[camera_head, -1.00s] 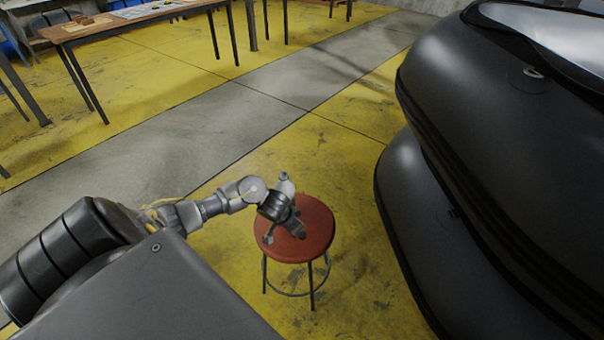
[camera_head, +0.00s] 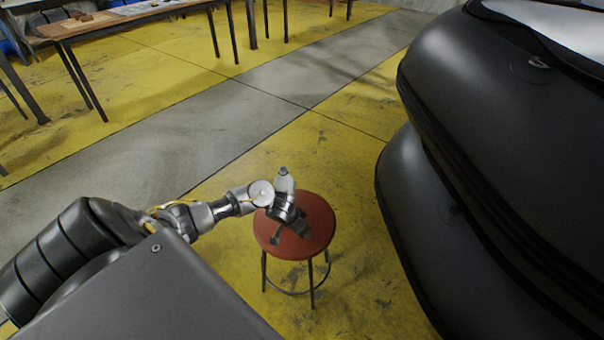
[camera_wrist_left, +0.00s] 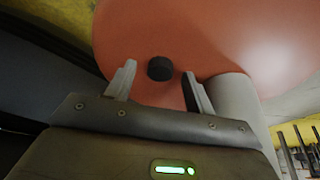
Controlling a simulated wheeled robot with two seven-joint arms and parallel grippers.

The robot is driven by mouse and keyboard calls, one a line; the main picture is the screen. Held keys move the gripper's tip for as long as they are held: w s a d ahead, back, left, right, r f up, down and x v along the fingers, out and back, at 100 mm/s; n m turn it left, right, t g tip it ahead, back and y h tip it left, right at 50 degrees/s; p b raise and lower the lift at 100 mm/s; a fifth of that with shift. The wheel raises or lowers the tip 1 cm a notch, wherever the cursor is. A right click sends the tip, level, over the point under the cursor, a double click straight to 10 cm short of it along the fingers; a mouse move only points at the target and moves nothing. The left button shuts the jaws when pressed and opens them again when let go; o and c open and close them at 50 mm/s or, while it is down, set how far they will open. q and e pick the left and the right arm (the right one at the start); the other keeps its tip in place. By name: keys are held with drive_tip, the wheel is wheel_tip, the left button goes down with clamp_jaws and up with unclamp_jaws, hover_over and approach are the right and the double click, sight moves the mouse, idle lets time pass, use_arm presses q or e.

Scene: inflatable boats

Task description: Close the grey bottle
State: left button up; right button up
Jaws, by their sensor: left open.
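The grey bottle (camera_head: 284,182) stands upright on the red stool (camera_head: 322,218), partly hidden behind my left wrist. In the left wrist view a pale grey rounded body, which looks like the bottle (camera_wrist_left: 238,98), stands just right of the right finger. A small black cap (camera_wrist_left: 159,68) lies on the red seat, seen between the fingertips. My left gripper (camera_head: 290,235) points down over the stool seat. It is open, with the cap between its fingers (camera_wrist_left: 159,72) in the picture; I cannot tell how high the tips are above it. My right gripper is not in view.
Large dark inflatable boats (camera_head: 490,170) are stacked close at the right of the stool. A long wooden table (camera_head: 120,20) stands far at the back left. The yellow and grey floor between them is clear.

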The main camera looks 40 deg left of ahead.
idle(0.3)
use_arm(q)
drive_tip(key=c, duration=1)
drive_tip(key=shift+c, duration=0.2)
